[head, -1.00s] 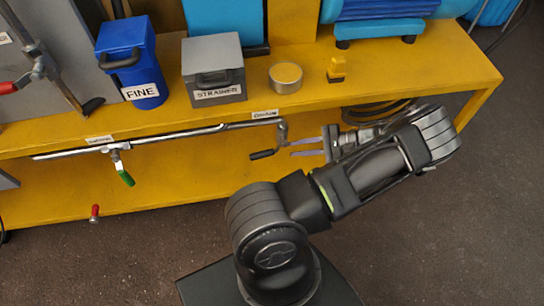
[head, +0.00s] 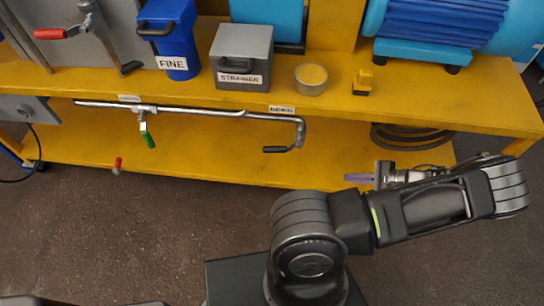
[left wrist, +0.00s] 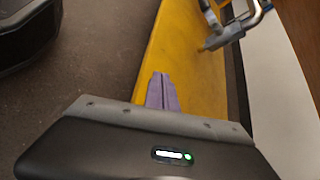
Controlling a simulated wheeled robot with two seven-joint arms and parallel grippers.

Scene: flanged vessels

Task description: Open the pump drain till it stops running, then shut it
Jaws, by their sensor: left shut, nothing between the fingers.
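The drain label (head: 282,109) is on the yellow bench edge. Below it, a grey pipe (head: 215,114) ends at the right in a downward bend (head: 300,128), with a black-gripped lever (head: 276,149) pointing left. I can make out no stream of liquid there. My left gripper (head: 358,178) is shut and empty, to the right of the lever and lower in the picture, clear of it. In the left wrist view its closed purple fingers (left wrist: 162,92) point toward the yellow shelf, and pipework (left wrist: 235,28) shows at the upper right. My right gripper is not in view.
A green-handled valve (head: 148,138) hangs from the same pipe, and a red handle (head: 117,164) is lower left. On the bench (head: 420,108) stand the blue FINE box (head: 172,42), grey STRAINER box (head: 242,55), a round tin (head: 310,80) and a blue motor (head: 440,28).

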